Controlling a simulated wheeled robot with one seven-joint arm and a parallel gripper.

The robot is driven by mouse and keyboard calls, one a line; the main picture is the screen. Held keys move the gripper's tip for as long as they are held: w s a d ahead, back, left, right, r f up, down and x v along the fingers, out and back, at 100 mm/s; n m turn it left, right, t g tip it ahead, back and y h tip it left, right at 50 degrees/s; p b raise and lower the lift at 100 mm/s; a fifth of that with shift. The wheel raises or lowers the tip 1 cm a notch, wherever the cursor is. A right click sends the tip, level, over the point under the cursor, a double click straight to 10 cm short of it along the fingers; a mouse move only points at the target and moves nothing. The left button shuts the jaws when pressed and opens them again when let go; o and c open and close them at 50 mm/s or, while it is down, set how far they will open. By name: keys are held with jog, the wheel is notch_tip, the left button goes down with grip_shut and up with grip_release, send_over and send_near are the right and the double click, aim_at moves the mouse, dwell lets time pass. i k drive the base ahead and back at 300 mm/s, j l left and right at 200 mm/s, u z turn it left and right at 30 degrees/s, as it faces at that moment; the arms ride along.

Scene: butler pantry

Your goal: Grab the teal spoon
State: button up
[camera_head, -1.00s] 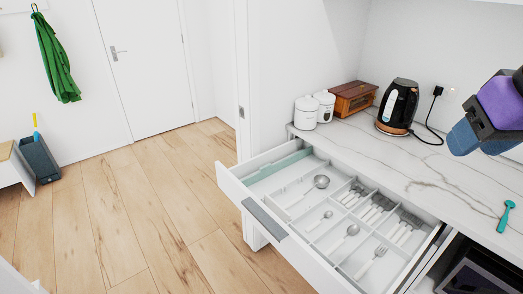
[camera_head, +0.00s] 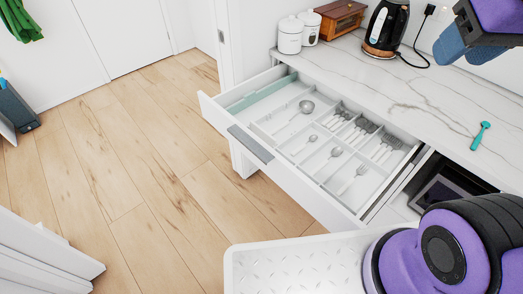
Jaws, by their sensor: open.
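The teal spoon (camera_head: 480,136) lies on the white marble countertop (camera_head: 400,90) at the right, near the counter's front edge. Its wider end points up and away in the picture. My gripper (camera_head: 463,48) shows at the top right, above the counter and farther back than the spoon. Its blue fingers hang empty and apart from the spoon. The gap between the fingers is hard to make out from this angle.
An open drawer (camera_head: 228,122) with compartments of silver cutlery juts out below the counter. A black kettle (camera_head: 385,28), white canisters (camera_head: 290,36) and a wooden box (camera_head: 340,18) stand at the back. A dark appliance (camera_head: 450,188) sits under the counter.

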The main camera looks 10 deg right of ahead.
aim_at(485, 124)
jog(key=l, duration=0.5)
jog(key=k+l+u, duration=0.1)
jog(key=l, duration=0.35)
jog(key=k+l+u, duration=0.1)
jog(key=l, duration=0.4)
